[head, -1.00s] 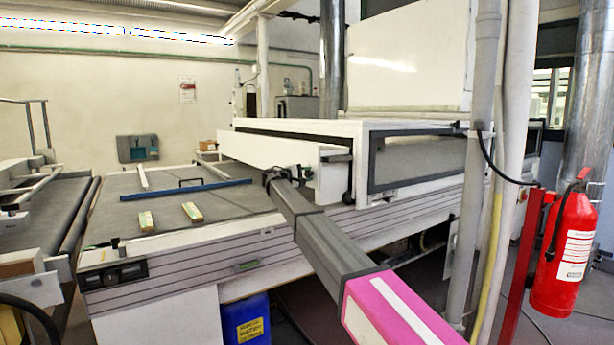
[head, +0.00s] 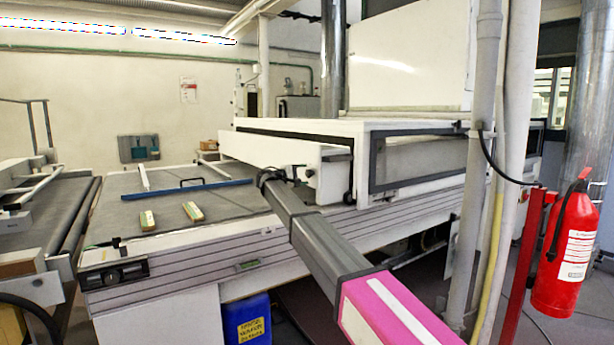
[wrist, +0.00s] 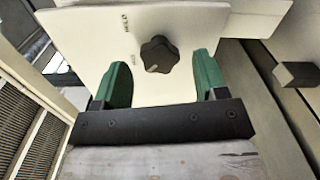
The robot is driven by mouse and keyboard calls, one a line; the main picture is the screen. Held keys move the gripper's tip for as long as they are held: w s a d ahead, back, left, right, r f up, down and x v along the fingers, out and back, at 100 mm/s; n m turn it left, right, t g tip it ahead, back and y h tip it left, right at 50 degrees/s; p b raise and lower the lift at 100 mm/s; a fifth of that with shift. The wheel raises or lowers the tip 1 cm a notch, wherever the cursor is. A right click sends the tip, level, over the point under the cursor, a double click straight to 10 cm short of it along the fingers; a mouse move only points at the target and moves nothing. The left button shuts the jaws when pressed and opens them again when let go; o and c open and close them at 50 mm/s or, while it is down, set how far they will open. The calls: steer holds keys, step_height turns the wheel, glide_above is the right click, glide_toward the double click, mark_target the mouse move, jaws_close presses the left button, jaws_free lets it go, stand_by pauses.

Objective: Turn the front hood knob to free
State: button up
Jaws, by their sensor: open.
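The front hood knob (wrist: 159,55) is a dark lobed knob on the white end plate (wrist: 100,35) of the hood, seen in the wrist view. Small dark markings sit on the plate to its left. My gripper (wrist: 160,80) has two green fingers, spread apart, one on each side of the knob. Clear gaps show between the fingers and the knob, and neither finger appears to touch it. In the head view my gripper (head: 285,172) is at the near end of the white hood front (head: 300,165), and the knob cannot be made out there.
A grey conveyor bed (head: 110,215) with two small wooden pieces (head: 193,211) and a blue bar (head: 187,189) lies left of my arm. A dark block (wrist: 296,74) juts out at right in the wrist view. A vertical pipe (head: 480,180) and red extinguisher (head: 565,255) stand at right.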

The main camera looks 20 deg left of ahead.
steer(key=v, duration=0.8)
steer(key=shift+a, duration=0.1)
